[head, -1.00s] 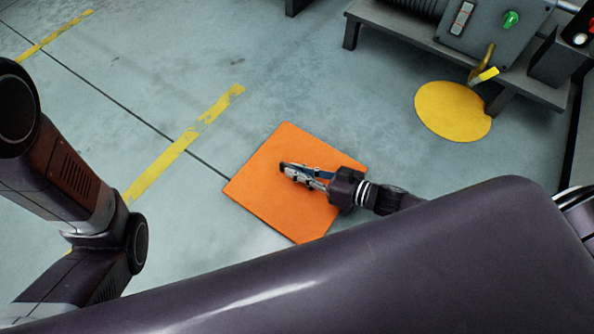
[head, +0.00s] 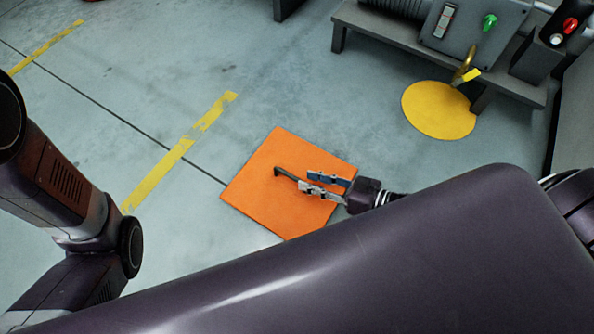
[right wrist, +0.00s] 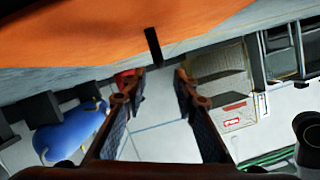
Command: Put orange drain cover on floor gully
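The orange drain cover (head: 262,190) lies on the floor as a flat square plate with a dark bar handle (head: 284,173) near its middle. It also fills the top of the right wrist view (right wrist: 80,30), with the handle (right wrist: 153,48) sticking out of it. My right gripper (head: 306,180) is open and empty over the cover, its fingertips close to the handle's right end. In the right wrist view a gap shows between the fingers (right wrist: 160,76). No floor gully is visible; what lies under the cover is hidden. My left gripper is out of view.
A yellow round plate (head: 438,110) lies by a grey machine bench (head: 400,45) at upper right. Worn yellow tape (head: 180,150) marks the floor left of the cover. The floor beyond the cover is clear. A blue object (right wrist: 70,132) shows in the right wrist view.

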